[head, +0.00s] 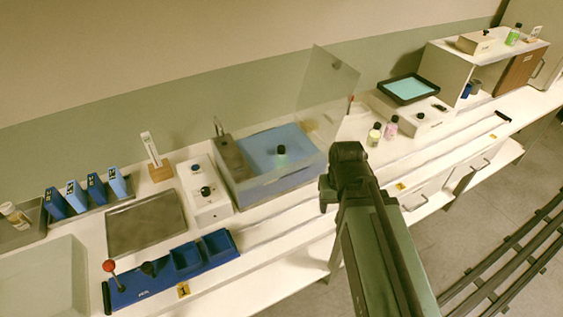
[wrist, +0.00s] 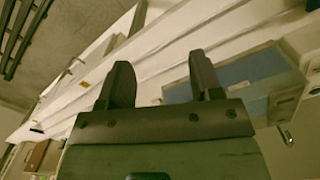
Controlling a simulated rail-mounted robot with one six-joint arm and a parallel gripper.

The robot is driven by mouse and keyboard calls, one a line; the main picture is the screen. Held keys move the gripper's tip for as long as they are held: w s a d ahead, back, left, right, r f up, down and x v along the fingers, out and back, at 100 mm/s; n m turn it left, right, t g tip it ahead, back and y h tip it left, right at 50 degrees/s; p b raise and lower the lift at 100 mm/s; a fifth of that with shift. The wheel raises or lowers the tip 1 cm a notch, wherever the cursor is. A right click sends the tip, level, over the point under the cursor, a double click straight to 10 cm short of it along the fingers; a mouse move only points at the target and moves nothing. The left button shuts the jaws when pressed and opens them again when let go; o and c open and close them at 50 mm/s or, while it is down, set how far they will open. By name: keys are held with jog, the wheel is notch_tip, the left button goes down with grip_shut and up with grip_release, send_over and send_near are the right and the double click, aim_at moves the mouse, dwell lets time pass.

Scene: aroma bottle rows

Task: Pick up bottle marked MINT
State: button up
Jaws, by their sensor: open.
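No label reading MINT is legible in either view. A yellow-green bottle (head: 375,134) and a pink bottle (head: 391,126) stand side by side on the bench, right of the clear-lidded box. A green bottle (head: 514,35) stands on top of the shelf unit at the far right. A pale bottle with a brownish end (head: 14,214) lies tilted at the far left. My gripper (wrist: 162,78) is open and empty, its two dark fingers apart in the wrist view. In the head view, my arm's end is in front of the box, left of and nearer than the bottle pair.
The box (head: 285,187) with a raised clear lid (head: 330,90) stands mid-bench. A blue rack (head: 130,287) with a red-knobbed lever is at the front left. Blue upright holders (head: 97,187) stand behind a dark plate (head: 146,224). The bench's front strip is largely clear.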

jog(key=shift+o, duration=0.4)
jog(key=n+t+y+b, duration=0.7)
jog(key=t+b, duration=0.1)
jog(key=b, duration=0.4)
send_near(283, 148)
jog(key=s+f, duration=0.1)
jog(key=s, duration=0.1)
jog(key=s+f, duration=0.2)
jog(key=shift+s+a+f, duration=0.1)
jog(key=shift+s+a, duration=0.05)
jog(key=shift+s, duration=0.05)
jog(key=w+r+t, duration=0.2)
jog(key=shift+w+r, duration=0.1)
jog(key=shift+w, duration=0.25)
jog(key=b+x, duration=0.5)
jog(key=x, duration=0.5)
jog(key=shift+w+a+f+b, duration=0.1)
jog(key=shift+w+f+b, duration=0.15)
jog(key=shift+w+b, duration=0.05)
jog(key=shift+s+r, duration=0.1)
jog(key=shift+r, duration=0.05)
jog(key=shift+c, duration=0.2)
grip_shut()
